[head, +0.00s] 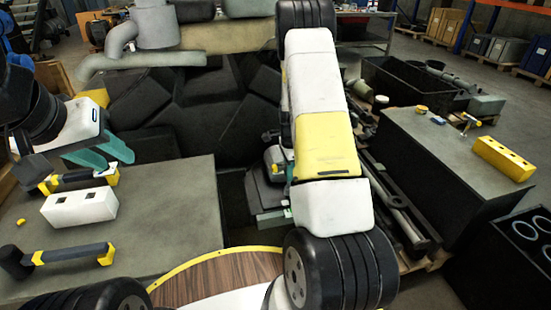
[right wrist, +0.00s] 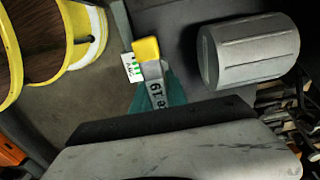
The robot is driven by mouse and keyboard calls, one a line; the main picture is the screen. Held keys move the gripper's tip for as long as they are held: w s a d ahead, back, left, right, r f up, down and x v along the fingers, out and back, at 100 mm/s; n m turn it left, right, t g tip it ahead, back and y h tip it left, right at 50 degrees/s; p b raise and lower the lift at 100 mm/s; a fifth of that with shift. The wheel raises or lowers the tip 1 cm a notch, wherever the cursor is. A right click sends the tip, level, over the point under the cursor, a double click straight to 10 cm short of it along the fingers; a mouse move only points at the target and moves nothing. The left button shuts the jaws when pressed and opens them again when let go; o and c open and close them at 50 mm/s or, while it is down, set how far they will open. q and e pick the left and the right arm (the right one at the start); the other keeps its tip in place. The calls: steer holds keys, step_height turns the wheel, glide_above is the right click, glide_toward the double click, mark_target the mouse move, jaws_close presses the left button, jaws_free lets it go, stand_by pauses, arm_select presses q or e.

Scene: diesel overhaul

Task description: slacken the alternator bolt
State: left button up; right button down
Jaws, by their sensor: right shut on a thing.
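My right gripper (right wrist: 160,92) is shut on a spanner (right wrist: 152,70) marked 19 with a yellow end, seen in the right wrist view. In the head view my right arm reaches forward over the middle, and its gripper is mostly hidden behind the arm. I cannot make out the alternator bolt in either view. A ribbed grey cylinder (right wrist: 250,50) lies close beside the spanner in the right wrist view; I cannot tell whether it is the alternator. My left gripper (head: 100,155) is open and empty over the left bench, above a black-and-yellow tool (head: 80,178).
The left bench (head: 165,215) also holds a white block (head: 80,207) with square holes and a black-and-yellow hammer (head: 70,255). Dark bulky shapes (head: 190,105) stand behind it. On the right, a grey-topped bench (head: 440,150) holds a yellow block (head: 503,158) and small parts.

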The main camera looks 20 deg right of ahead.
steer(key=shift+f, duration=0.15)
steer(key=shift+f, duration=0.7)
steer(key=n, duration=0.9)
steer(key=shift+n, duration=0.3)
steer(key=n, duration=0.5)
steer(key=shift+d+n, duration=0.1)
steer(key=shift+n, duration=0.3)
steer(key=n, duration=0.6)
steer(key=shift+r, duration=0.1)
steer(key=c, duration=1.8)
jaws_free()
steer(key=shift+c, duration=0.2)
jaws_close()
